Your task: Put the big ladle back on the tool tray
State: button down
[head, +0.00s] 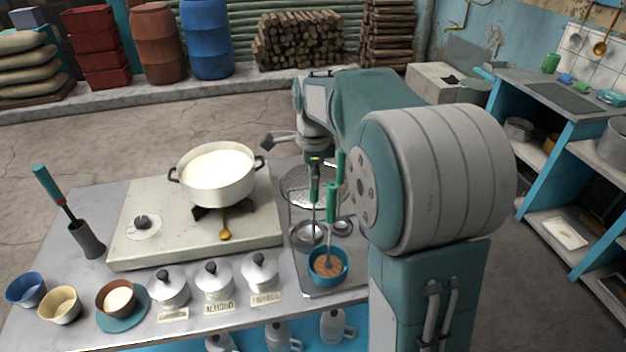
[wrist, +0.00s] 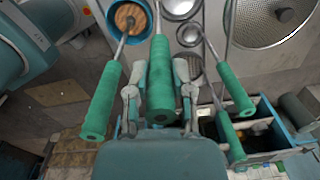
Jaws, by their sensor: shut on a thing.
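My gripper (head: 315,165) points down over the tool tray and is shut on the green handle of the big ladle (wrist: 160,80); the handle stands between the two fingers in the wrist view. In the head view its thin shaft runs down to a round steel bowl (head: 307,236) at the left part of the grey tool tray (head: 322,291). I cannot tell whether that bowl touches the tray. My arm partly hides the tray's right side.
A blue bowl (head: 342,278) with brown contents holds another green-handled tool (head: 333,203). A smaller ladle (head: 343,228) and a round perforated skimmer (head: 300,187) are close by. A pot of milk (head: 217,184) stands left, on a stove. Several lidded jars (head: 213,281) line the front.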

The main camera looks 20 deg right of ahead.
jog(key=shift+f, duration=0.45)
jog(key=c, duration=0.5)
grip_release()
notch_tip(320, 180, up, 12)
jog(key=shift+s+f, duration=0.1)
jog(key=shift+s+a+r+n, duration=0.2)
jog(key=shift+s+a+n, duration=0.05)
jog(key=shift+s+n, duration=0.1)
jog(key=s+a+f+n+t, duration=0.1)
jog(key=s+a+f+n, duration=0.1)
jog(key=s+n, duration=0.5)
jog(key=s+a+f+n+t, duration=0.2)
jog(key=s+a+f+n, duration=0.1)
jog(key=s+n, duration=0.4)
jog(key=s+a+f+n+t, duration=0.2)
jog(key=s+a+n, duration=0.2)
jog(key=s+n, duration=0.3)
jog(key=shift+s+f+n, duration=0.3)
jog(key=shift+s+n, duration=0.05)
jog(key=shift+s, duration=0.3)
